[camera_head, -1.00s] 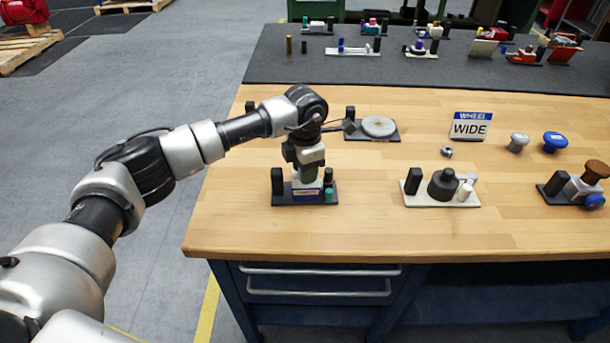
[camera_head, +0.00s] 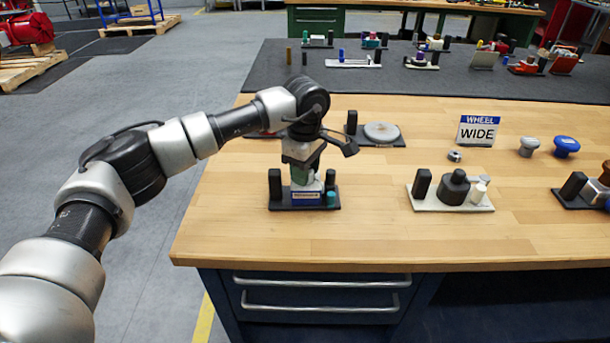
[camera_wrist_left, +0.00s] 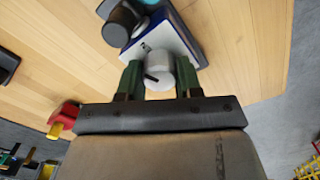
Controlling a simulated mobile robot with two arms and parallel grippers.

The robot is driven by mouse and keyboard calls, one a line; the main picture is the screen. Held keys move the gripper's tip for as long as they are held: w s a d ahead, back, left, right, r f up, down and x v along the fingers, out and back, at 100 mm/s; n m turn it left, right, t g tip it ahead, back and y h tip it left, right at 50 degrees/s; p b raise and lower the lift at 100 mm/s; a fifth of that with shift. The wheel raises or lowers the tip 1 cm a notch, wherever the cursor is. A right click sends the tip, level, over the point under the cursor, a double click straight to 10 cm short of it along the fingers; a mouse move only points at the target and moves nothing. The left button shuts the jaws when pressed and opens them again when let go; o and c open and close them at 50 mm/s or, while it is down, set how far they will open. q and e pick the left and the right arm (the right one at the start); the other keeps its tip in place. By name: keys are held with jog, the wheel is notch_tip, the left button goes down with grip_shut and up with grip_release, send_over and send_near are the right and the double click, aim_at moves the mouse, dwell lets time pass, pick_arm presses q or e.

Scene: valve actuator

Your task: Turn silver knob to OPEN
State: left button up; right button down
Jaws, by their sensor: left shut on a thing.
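My left gripper (camera_head: 301,172) points straight down over a valve unit on a black base plate (camera_head: 280,204) near the bench's front left. In the left wrist view its green fingers (camera_wrist_left: 160,78) are shut on the silver knob (camera_wrist_left: 159,66), one on each side. A small dark pointer crosses the knob's face. The knob sits on a white block with a blue edge (camera_wrist_left: 172,30); its front label (camera_head: 305,195) is too small to read. A black post (camera_head: 275,184) and a teal cap (camera_head: 331,198) stand beside the block. No OPEN marking is legible. My right gripper is not in view.
A cream plate with a black knob (camera_head: 453,187) stands to the right. A grey disc unit (camera_head: 382,133) is behind. A sign reading WHEEL WIDE (camera_head: 479,130) stands at the back right. The wooden bench (camera_head: 370,240) is clear in front of the units.

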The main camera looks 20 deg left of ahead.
pick_arm(q)
jog(key=shift+m+b, duration=0.55)
jog(key=shift+m, duration=1.15)
jog(key=o, duration=0.9)
jog(key=shift+o, duration=0.2)
jog(key=shift+r, duration=0.1)
notch_tip(320, 180, up, 11)
jog(key=shift+b, duration=0.3)
jog(key=shift+f, duration=0.2)
